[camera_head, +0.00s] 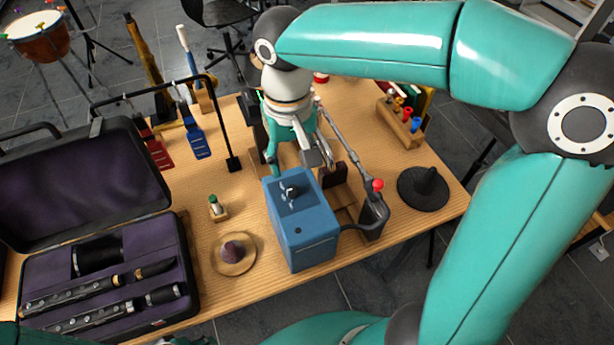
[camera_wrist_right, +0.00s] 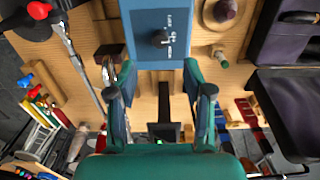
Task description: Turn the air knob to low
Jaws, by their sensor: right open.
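The blue box (camera_head: 305,235) stands near the front edge of the wooden table. Its small dark air knob (camera_head: 290,190) sits on the top panel, with white markings beside it too small to read. In the right wrist view the knob (camera_wrist_right: 160,38) shows on the blue panel, centred between and beyond the fingers. My right gripper (camera_head: 300,167) is at the box's far edge, behind the knob and apart from it. In its wrist view the gripper (camera_wrist_right: 160,92) has its fingers spread wide with nothing between them. My left gripper is not seen.
A jointed metal arm with a red ball (camera_head: 378,184) stands right of the box. A black cone on a disc (camera_head: 424,188) lies farther right. A small green-topped bottle (camera_head: 215,207), a round purple-centred dish (camera_head: 233,254) and an open instrument case (camera_head: 100,250) are left.

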